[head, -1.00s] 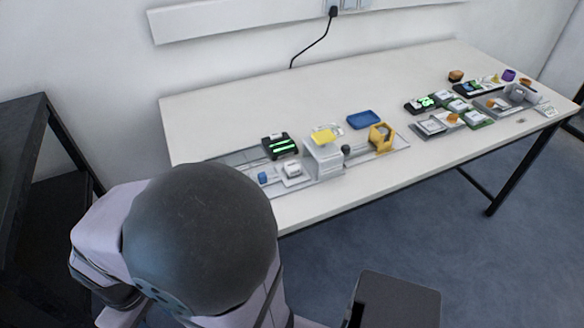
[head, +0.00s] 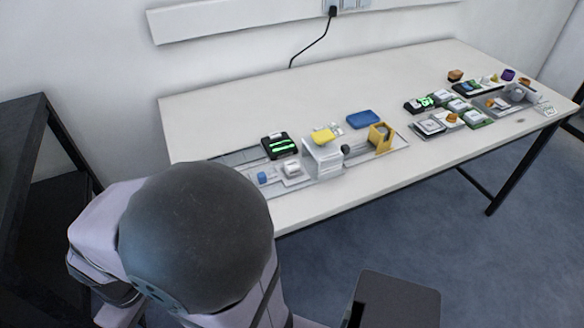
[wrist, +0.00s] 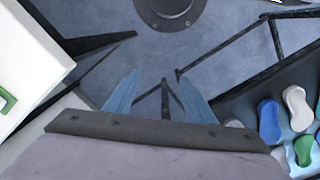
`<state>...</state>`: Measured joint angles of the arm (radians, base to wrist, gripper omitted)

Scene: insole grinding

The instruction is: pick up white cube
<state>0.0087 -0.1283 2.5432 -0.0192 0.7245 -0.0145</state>
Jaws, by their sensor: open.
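No plain white cube stands out clearly. The closest match in the head view is a white box-like block (head: 323,160) near the front edge of the table, beside a yellow piece (head: 322,136). A smaller white item (head: 291,169) sits just left of it. My gripper (wrist: 158,92) shows in the wrist view with its two bluish fingers apart and nothing between them. It hangs over the floor, away from the block. In the head view my arm hides the gripper.
A blue cube (head: 262,178), black device with green display (head: 280,146), blue tray (head: 363,119) and yellow holder (head: 381,138) stand nearby. Several small devices crowd the table's right end. Its back middle is clear. Coloured insoles (wrist: 269,122) lie on a dark rack in the wrist view.

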